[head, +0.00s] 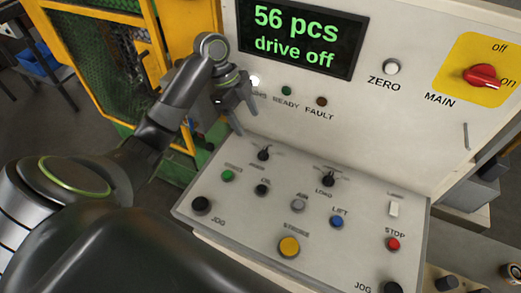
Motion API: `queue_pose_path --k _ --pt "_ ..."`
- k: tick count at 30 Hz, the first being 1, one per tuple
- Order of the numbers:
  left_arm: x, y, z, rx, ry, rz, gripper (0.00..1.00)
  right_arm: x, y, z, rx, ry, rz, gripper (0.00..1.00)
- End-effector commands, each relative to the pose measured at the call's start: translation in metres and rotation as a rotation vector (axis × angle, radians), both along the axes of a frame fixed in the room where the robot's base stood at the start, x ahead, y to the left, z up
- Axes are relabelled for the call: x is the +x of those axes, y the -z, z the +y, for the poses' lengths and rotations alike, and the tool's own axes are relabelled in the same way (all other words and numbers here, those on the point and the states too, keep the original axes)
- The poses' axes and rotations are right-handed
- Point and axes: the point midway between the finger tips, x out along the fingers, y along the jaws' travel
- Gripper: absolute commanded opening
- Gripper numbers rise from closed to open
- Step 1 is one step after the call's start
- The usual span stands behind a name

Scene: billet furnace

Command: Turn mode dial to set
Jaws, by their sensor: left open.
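Two small black dials sit on the sloped console: the left dial (264,154) near its back left and the right dial (328,180) further right. My left gripper (244,117) is open and empty, above and behind the left dial, in front of the upright panel. It is apart from both dials. My right gripper is not in view.
The console (265,212) carries several buttons, including a yellow button (289,246), a blue LIFT button (337,221) and a red STOP button (392,244). The upright panel holds a display (300,36) reading "56 pcs drive off" and a red MAIN switch (482,76). A yellow cage (120,50) stands left.

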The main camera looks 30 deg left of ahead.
Motion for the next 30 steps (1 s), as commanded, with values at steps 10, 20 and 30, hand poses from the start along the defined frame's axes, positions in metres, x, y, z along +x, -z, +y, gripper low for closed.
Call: queue_pose_path --k 10,20,30 --pt "0.001 0.068 -0.029 -0.003 -0.001 0.005 0.64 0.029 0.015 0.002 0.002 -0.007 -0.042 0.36" --pt "0.002 0.102 -0.042 0.000 -0.001 0.000 0.64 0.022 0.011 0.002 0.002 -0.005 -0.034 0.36" --pt "0.003 0.105 -0.042 0.002 -0.001 0.000 0.60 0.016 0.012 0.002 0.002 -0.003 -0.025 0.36"
